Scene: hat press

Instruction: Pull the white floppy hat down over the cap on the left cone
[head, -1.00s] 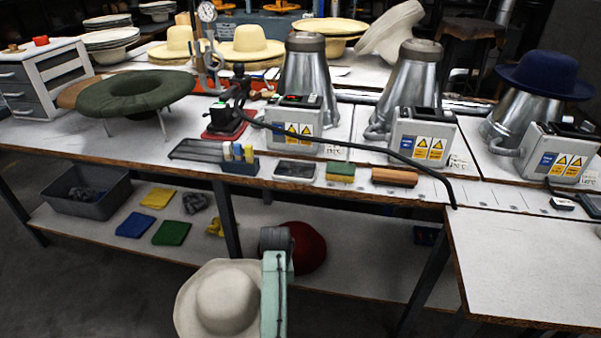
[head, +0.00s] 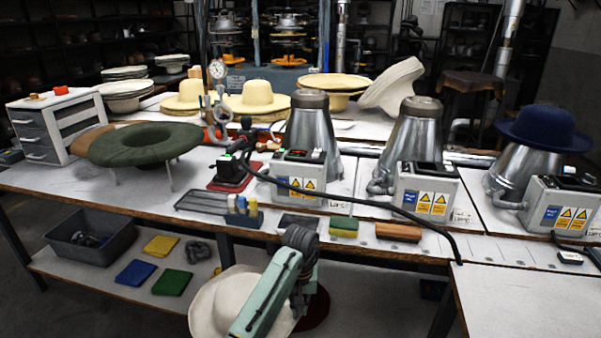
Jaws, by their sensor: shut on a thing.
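The white floppy hat (head: 213,302) is at the bottom of the head view, in front of the lower shelf, with its wide brim partly cut off by the frame. My mint-green arm crosses its right side. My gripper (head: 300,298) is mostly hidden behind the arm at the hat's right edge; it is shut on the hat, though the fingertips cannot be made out. The left cone (head: 313,138) is a metal cone standing on the bench, up and right of the hat. A brownish-grey cap (head: 311,99) covers its top. The hat is apart from the cone and well below it.
A control box (head: 300,175) stands before the left cone, and a black hose (head: 345,194) runs along the bench front. The middle cone (head: 415,140) and a cone with a blue hat (head: 545,128) stand right. A green ring-shaped form (head: 145,143) is left. A red hat (head: 318,308) is behind my arm.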

